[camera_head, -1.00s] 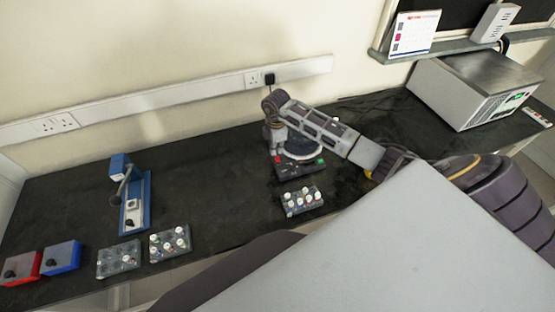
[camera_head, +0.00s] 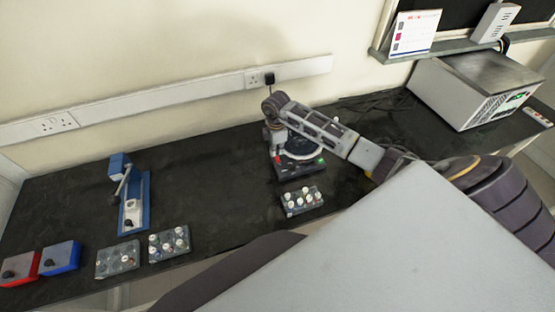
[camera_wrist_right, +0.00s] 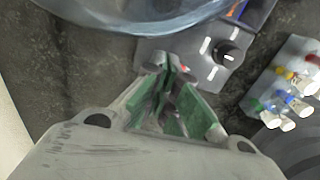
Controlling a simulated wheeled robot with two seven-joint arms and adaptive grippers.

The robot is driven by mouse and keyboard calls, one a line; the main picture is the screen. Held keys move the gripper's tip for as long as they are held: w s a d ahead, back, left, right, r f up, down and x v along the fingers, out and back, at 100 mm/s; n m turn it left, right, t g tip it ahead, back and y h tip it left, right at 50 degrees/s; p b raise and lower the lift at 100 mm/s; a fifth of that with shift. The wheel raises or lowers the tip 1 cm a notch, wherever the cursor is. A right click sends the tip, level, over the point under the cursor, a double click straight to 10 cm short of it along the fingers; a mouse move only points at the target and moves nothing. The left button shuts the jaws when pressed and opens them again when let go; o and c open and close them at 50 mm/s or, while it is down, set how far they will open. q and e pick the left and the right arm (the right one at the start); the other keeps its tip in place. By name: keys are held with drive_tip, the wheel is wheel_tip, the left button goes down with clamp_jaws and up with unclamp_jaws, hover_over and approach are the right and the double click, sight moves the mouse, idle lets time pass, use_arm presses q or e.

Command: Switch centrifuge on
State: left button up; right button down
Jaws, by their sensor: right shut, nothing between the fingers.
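The centrifuge (camera_head: 300,168) is a dark unit with a round top, standing mid-bench. Its front panel shows a red spot at the left and a green spot at the right. In the right wrist view, a clear round lid (camera_wrist_right: 135,10) fills the top, and a grey panel (camera_wrist_right: 205,62) carries a black knob (camera_wrist_right: 228,53) and white marks. My right gripper (camera_wrist_right: 175,85) is shut and empty. Its green-padded fingers are at the panel's left part, beside a small red spot. I cannot tell whether they touch it. My left gripper is not in view.
A tube rack (camera_head: 302,200) stands just in front of the centrifuge, and two more racks (camera_head: 170,243) stand left. A blue stand (camera_head: 134,205), red box (camera_head: 22,267) and blue box (camera_head: 61,257) are further left. A large grey instrument (camera_head: 475,85) stands at right.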

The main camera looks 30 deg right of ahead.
drive_tip(key=shift+f+b, duration=0.4)
drive_tip(key=shift+f, duration=0.35)
idle(0.8)
drive_tip(key=shift+r, duration=0.1)
drive_tip(key=shift+r+p, duration=2)
drive_tip(key=shift+r, duration=0.5)
drive_tip(key=shift+f, duration=0.1)
